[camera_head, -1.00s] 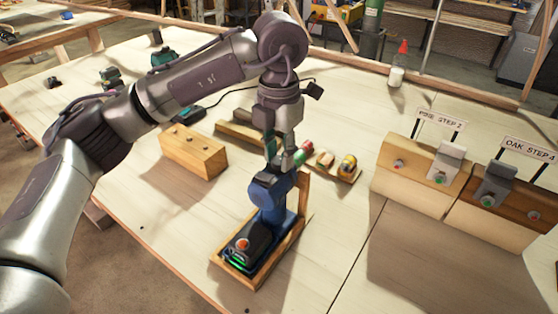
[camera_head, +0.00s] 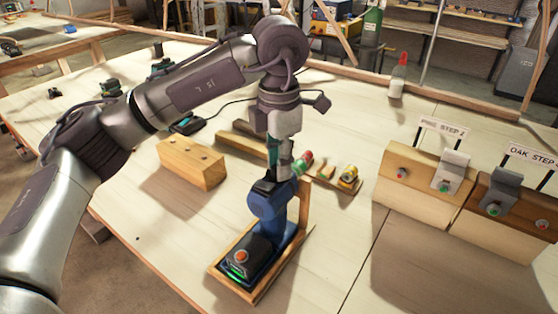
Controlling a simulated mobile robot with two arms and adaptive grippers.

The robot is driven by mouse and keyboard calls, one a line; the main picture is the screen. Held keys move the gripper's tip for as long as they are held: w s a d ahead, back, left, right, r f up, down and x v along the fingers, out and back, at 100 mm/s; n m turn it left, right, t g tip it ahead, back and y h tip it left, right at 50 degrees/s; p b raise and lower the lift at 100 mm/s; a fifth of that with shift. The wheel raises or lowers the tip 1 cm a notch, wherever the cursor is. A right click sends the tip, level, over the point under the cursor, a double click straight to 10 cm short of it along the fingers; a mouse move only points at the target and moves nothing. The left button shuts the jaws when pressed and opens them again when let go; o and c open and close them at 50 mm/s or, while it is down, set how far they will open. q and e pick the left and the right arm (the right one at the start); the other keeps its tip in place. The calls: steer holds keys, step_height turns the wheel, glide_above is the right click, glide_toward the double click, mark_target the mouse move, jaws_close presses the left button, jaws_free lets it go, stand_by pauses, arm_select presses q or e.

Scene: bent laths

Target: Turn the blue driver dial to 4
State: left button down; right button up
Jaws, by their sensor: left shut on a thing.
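The blue driver (camera_head: 268,204) stands upright on its battery base in a wooden cradle (camera_head: 302,210) at the middle front of the bench. An orange button (camera_head: 241,255) and a green light show on the base. My left gripper (camera_head: 279,172) points down at the driver's head and is shut on a part there, apparently the dial. The fingers hide the dial, so its number cannot be read. A red and green piece (camera_head: 302,161) shows just right of the fingers; I cannot tell whether it belongs to the driver. My right gripper is not in view.
A wooden block (camera_head: 191,164) stands left of the driver. Behind it is a low rack (camera_head: 322,173) with small parts. At right are two wooden stations, signed "PINE STEP 2" (camera_head: 442,128) and "OAK STEP" (camera_head: 532,157).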

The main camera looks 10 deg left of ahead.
arm_select(q)
steer(key=c, duration=1.1)
jaws_free()
steer(key=shift+r, duration=0.1)
step_height(320, 180, up, 12)
steer(key=shift+f, duration=0.1)
